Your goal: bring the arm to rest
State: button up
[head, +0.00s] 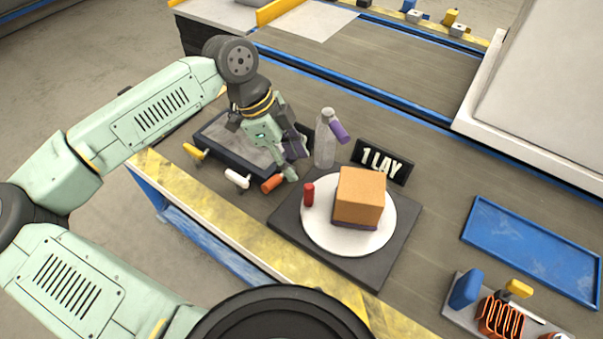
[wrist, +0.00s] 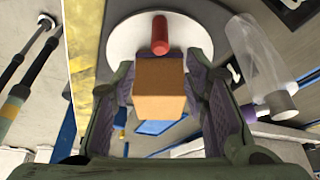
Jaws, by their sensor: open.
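My gripper (head: 288,165) is open and hangs at the end of my bent arm, above the table. It is left of the round white plate (head: 320,237) and near the right end of a dark tray. An orange-tan block (head: 360,196) sits on the plate with a thin purple layer under it. A small red cylinder (head: 309,195) stands beside the block. In the wrist view the open fingers (wrist: 168,95) frame the block (wrist: 160,87) from a distance, with empty space between them. The red cylinder (wrist: 160,35) also shows there. I see nothing held.
A blue tray (head: 535,245) lies right. Open floor is at left.

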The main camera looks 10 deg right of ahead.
jog(key=shift+v, duration=1)
